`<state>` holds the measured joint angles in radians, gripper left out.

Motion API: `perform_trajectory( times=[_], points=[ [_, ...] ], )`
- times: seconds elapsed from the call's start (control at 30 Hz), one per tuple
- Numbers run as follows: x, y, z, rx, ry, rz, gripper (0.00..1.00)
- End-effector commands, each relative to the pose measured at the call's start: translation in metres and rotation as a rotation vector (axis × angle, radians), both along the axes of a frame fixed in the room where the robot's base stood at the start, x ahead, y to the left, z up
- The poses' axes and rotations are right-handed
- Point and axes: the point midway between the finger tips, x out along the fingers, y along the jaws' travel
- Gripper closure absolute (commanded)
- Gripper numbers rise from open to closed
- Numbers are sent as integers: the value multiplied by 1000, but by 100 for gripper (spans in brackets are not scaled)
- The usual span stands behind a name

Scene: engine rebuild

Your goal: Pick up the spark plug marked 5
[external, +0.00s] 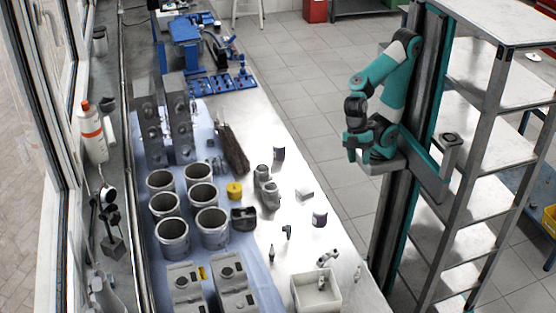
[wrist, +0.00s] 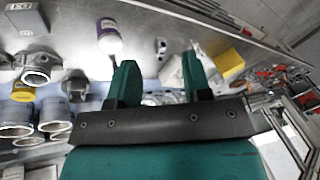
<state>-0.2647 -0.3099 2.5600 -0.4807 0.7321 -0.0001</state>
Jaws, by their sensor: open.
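No number 5 can be read in either view, so I cannot tell which part is the spark plug marked 5. In the external view a small, dark, plug-like part (external: 271,253) stands on the bench left of a white tray (external: 316,305). A small pale part (external: 321,282) shows inside the tray, and another (external: 357,273) stands right of it. My gripper (external: 352,152) is raised beside the shelf, well apart from the bench. In the wrist view my gripper (wrist: 160,76) is open, with nothing between its two green fingers.
Several grey cylinder liners (external: 172,238), a yellow cylinder (external: 234,190) and engine blocks (external: 236,285) crowd the bench's left side. A metal shelf rack (external: 480,150) stands right of my arm. Open floor (external: 290,100) lies between bench and rack.

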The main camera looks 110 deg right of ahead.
Motion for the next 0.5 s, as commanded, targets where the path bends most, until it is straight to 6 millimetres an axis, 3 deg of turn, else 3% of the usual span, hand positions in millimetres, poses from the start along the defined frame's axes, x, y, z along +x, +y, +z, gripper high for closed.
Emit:
perform_trajectory(
  times=[0.17,0.27,0.37,0.5],
  points=[
    [1,0,0,-1,0,1,55],
    [12,6,3,-17,-1,22,55],
    [41,23,8,-62,-6,75,55],
    [95,78,11,-160,-18,183,55]
  ],
)
